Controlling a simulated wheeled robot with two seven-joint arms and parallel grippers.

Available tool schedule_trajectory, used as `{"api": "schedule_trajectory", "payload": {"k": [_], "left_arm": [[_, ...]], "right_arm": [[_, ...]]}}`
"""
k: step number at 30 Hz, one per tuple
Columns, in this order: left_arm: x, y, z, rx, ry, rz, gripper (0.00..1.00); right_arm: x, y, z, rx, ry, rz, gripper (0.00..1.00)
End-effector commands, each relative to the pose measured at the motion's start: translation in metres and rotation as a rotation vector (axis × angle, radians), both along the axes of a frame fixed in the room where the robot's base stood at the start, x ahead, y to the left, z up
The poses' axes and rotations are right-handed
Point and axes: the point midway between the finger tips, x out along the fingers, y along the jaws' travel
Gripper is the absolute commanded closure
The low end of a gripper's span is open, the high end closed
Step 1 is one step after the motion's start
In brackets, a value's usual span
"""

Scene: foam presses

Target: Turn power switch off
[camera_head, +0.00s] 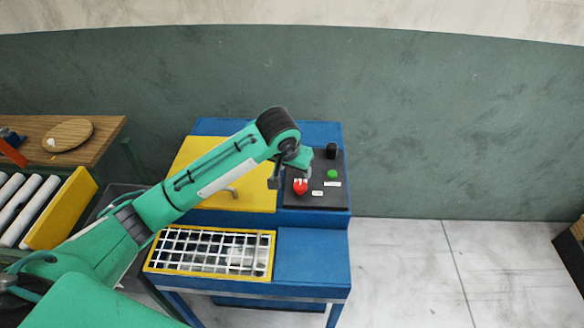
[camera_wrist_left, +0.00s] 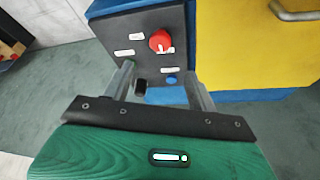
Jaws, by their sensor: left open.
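A dark control panel (camera_head: 322,198) sits on the blue machine. It carries a red knob (camera_head: 300,187), a green button (camera_head: 333,174) and a black knob (camera_head: 331,151). The labels are too small to read, so I cannot tell which control is the power switch. My left gripper (camera_head: 289,172) is open above the panel's left side, behind the red knob. In the left wrist view the red knob (camera_wrist_left: 160,41) lies beyond the fingertips. The black knob (camera_wrist_left: 140,88) and a blue button (camera_wrist_left: 172,79) show between the open fingers. My right gripper is not in view.
The machine has a yellow panel with a handle (camera_head: 228,192) left of the controls and a yellow-framed grid (camera_head: 150,262) in front. A wooden table (camera_head: 105,130) and a roller conveyor (camera_head: 22,205) stand at the left.

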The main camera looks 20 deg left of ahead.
Motion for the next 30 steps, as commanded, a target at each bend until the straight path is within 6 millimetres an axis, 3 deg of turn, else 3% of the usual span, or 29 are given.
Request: {"api": "schedule_trajectory", "payload": {"k": [6,22,26,30], "left_arm": [[-0.008,0.001,0.020,0.000,-0.001,-0.001,0.42],[-0.009,0.001,0.022,0.000,0.001,0.000,0.42],[-0.017,-0.005,0.012,-0.009,0.004,-0.018,0.42],[-0.042,-0.019,-0.015,-0.032,0.008,-0.069,0.42]], "right_arm": [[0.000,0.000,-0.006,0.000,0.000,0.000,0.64],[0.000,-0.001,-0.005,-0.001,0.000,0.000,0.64],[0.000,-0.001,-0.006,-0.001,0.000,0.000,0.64],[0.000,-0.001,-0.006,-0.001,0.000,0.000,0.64]]}}
